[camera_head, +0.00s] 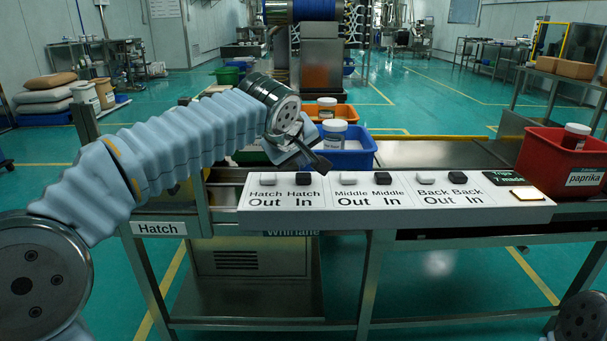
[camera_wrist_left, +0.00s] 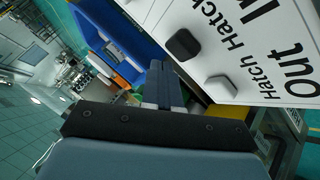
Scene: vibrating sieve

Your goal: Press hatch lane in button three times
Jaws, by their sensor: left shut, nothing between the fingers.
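The hatch lane in button (camera_head: 303,178) is the black button above the "Hatch In" label on the white panel (camera_head: 240,196). In the left wrist view, the black button (camera_wrist_left: 184,44) is just right of the fingertips. The pale hatch lane out button (camera_head: 267,179) is left of it, and it also shows in the wrist view (camera_wrist_left: 221,88). My left gripper (camera_head: 321,164) is shut and empty. Its tips are just above and slightly right of the hatch in button; they appear apart from it. My right gripper is out of view.
Middle buttons (camera_head: 382,178) and back buttons (camera_head: 459,177) continue right along the panel. A small dark display (camera_head: 505,178) and a lit square button (camera_head: 526,193) are at its right end. Blue (camera_head: 348,158) and red (camera_head: 560,150) bins stand behind and to the right.

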